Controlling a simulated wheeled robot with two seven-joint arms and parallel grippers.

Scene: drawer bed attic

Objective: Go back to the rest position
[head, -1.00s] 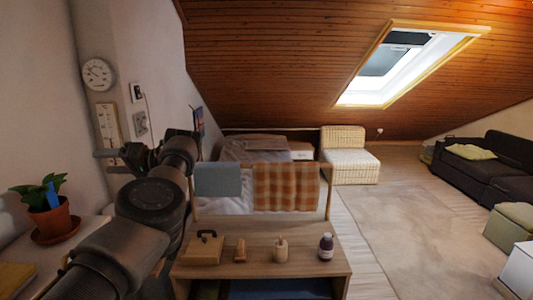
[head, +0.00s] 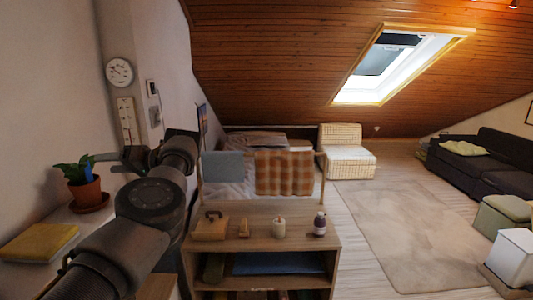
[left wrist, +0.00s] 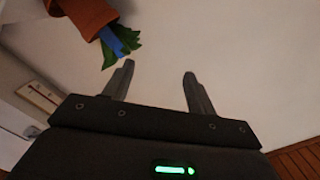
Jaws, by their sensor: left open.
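My left arm comes in from the left in the head view, bent upward, with its left gripper (head: 122,160) held out to the left near the wall, by a potted plant. In the left wrist view the left gripper (left wrist: 157,85) has its two fingers spread apart with nothing between them. Beyond the fingers is the bare pale wall. My right gripper is not in view.
The potted plant (head: 85,190) and a yellow book (head: 38,241) are on a surface at left. Open floor with a rug (head: 415,235) lies right.

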